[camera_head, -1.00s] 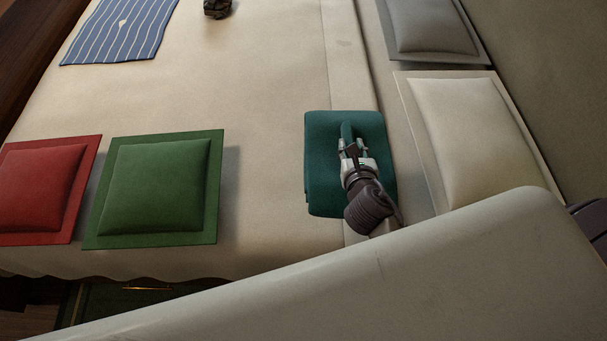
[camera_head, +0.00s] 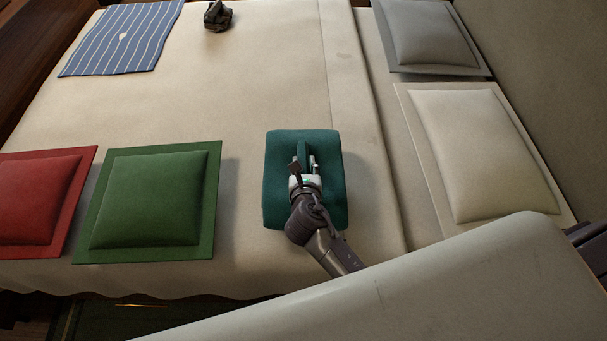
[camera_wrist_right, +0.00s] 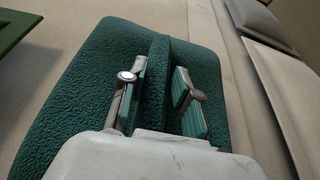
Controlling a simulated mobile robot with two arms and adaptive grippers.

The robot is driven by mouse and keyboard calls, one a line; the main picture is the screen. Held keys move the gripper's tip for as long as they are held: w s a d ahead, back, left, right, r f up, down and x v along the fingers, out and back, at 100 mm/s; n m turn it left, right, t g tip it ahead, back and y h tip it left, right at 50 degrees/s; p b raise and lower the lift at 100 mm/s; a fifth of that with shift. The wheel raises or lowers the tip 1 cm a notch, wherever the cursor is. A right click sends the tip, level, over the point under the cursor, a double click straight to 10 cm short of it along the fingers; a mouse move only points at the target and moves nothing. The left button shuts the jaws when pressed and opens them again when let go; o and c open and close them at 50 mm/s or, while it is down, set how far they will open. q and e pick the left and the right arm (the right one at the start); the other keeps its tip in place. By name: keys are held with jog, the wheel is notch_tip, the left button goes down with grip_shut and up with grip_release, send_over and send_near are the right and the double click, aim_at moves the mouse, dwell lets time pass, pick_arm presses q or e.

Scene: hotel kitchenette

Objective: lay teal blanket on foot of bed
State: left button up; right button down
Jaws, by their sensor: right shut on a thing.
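The teal blanket (camera_head: 276,203) is a folded, thick rectangular bundle over the near part of the bed, between the green cushion and the cream pillow. My right gripper (camera_head: 304,163) is shut on a raised fold at its top. In the right wrist view, the gripper's pads (camera_wrist_right: 158,95) stand on both sides of that ridge, with the textured blanket (camera_wrist_right: 85,90) spread around them. I cannot tell whether its underside touches the bed (camera_head: 240,95). My left gripper is not in view.
A green cushion (camera_head: 148,200) and a red cushion (camera_head: 38,200) lie at the left. A striped blue cloth (camera_head: 122,38) and a small dark object (camera_head: 217,16) lie at the far side. Cream (camera_head: 482,150) and grey (camera_head: 428,35) pillows are at the right. The bed's middle is clear.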

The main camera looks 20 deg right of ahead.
jog(key=shift+f+b, duration=0.3)
jog(key=shift+f, duration=1.45)
jog(key=shift+f, duration=0.1)
jog(key=shift+f, duration=0.15)
jog(key=c, duration=0.8)
grip_release()
jog(key=shift+c, duration=0.2)
